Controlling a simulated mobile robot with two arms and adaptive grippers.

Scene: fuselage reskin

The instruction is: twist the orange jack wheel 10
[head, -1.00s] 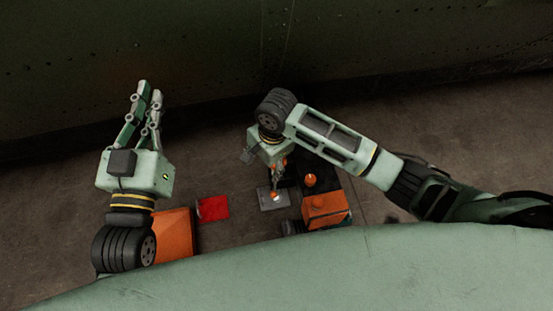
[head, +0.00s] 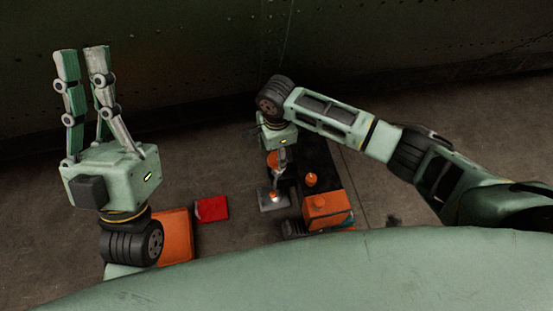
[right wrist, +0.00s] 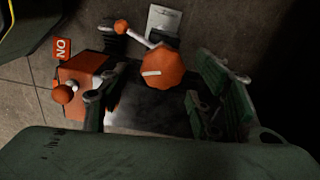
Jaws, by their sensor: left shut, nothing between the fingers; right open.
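The orange jack wheel (right wrist: 172,69) is a faceted disc with a white bar mark, and an arm with an orange knob (right wrist: 121,27) reaches out beside it in the right wrist view. It shows small below my right gripper in the head view (head: 273,160). My right gripper (right wrist: 160,103) is open, its fingers apart on either side of the wheel's near edge, with nothing held. Its body (head: 278,137) hides most of its fingers in the head view. My left gripper (head: 82,52) is shut and empty, raised at the left, far from the wheel.
An orange box (head: 326,208) and a small orange knob (head: 311,180) stand right of the wheel. A grey plate (head: 272,199) lies below it. A red block (head: 211,209) and an orange case (head: 175,237) lie left. A green curved surface (head: 330,270) spans the front.

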